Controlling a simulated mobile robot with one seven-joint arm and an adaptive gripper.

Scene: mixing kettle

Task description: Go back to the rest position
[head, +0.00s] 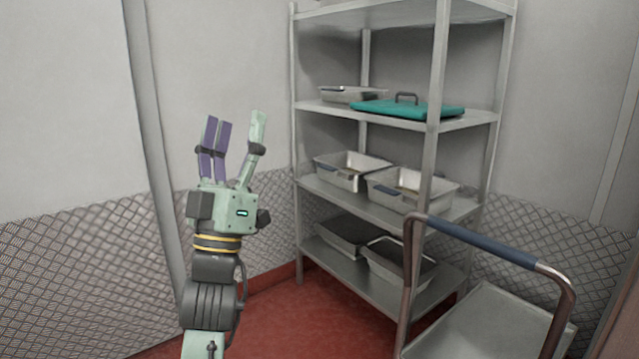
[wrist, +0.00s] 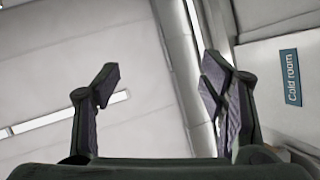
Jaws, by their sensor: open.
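My gripper (head: 234,135) stands upright at the left of the head view, fingers pointing up. Its fingers are spread apart and nothing is between them. In the wrist view my gripper (wrist: 160,85) also shows open and empty, with the pale ceiling and a wall corner behind it. It touches nothing that I can see.
A metal shelf rack (head: 437,130) stands to the right with several steel trays and a teal lid (head: 410,109). A trolley with a blue handle (head: 482,243) is at the front right. Red floor (head: 310,318) lies between. A "Cold room" sign (wrist: 290,77) shows in the wrist view.

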